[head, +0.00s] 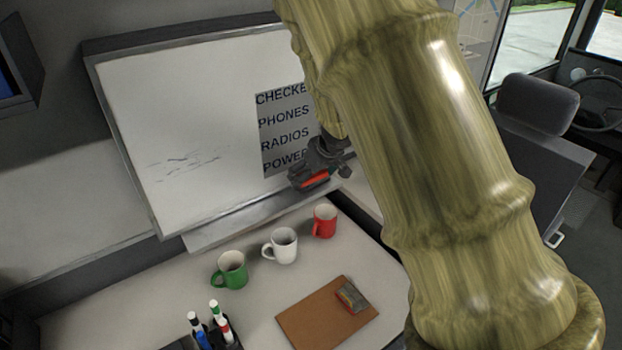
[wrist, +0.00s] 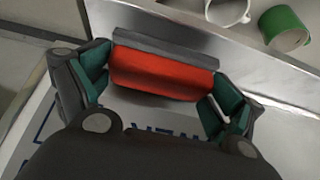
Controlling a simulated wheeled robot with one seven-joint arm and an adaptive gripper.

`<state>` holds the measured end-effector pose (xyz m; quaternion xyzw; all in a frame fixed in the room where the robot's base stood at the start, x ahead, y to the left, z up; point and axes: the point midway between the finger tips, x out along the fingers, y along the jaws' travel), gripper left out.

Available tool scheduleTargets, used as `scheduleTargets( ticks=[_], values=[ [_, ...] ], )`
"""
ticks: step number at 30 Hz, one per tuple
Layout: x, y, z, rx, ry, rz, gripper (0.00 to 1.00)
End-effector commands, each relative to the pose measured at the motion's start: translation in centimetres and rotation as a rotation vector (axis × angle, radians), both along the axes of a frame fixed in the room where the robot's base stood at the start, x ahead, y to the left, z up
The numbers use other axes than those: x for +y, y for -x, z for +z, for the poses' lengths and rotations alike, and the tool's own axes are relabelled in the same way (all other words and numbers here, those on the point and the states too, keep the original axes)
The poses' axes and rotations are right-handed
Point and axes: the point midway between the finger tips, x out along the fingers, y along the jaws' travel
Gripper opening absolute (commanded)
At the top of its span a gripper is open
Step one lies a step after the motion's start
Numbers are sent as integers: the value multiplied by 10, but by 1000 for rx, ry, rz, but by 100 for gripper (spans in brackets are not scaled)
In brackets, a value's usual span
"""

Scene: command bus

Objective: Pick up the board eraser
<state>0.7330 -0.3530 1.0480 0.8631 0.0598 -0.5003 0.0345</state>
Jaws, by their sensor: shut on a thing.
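The board eraser is red with a grey layer along one side. In the wrist view the eraser (wrist: 160,74) lies lengthwise between the two fingers of my gripper (wrist: 160,85), with a finger pad at each end. In the head view the eraser (head: 314,180) shows as a small red strip at my gripper (head: 318,170), by the lower right of the whiteboard (head: 190,110) and close to its ledge (head: 225,232). My gripper is shut on the eraser. I cannot tell whether the eraser still touches the ledge. My arm hides the area to the right of it.
On the table below stand a green mug (head: 232,271), a white mug (head: 281,246) and a red mug (head: 325,222). A brown clipboard (head: 310,318) lies in front of them. A black holder with markers (head: 215,330) stands front left. A seat (head: 537,108) is at the right.

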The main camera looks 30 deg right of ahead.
Motion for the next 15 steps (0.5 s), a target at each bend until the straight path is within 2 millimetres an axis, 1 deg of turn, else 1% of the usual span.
scheduleTargets(
  ticks=[1, 3, 4, 6, 11, 15],
  values=[
    [0, -1, 8, -3, 0, 1, 69],
    [0, -1, 18, -3, 0, 1, 69],
    [1, 2, 18, -2, 0, 1, 69],
    [7, 13, 16, 0, -1, 0, 69],
    [20, 36, 18, -1, -1, 0, 69],
    [33, 61, 21, -1, -1, 0, 69]
  ],
)
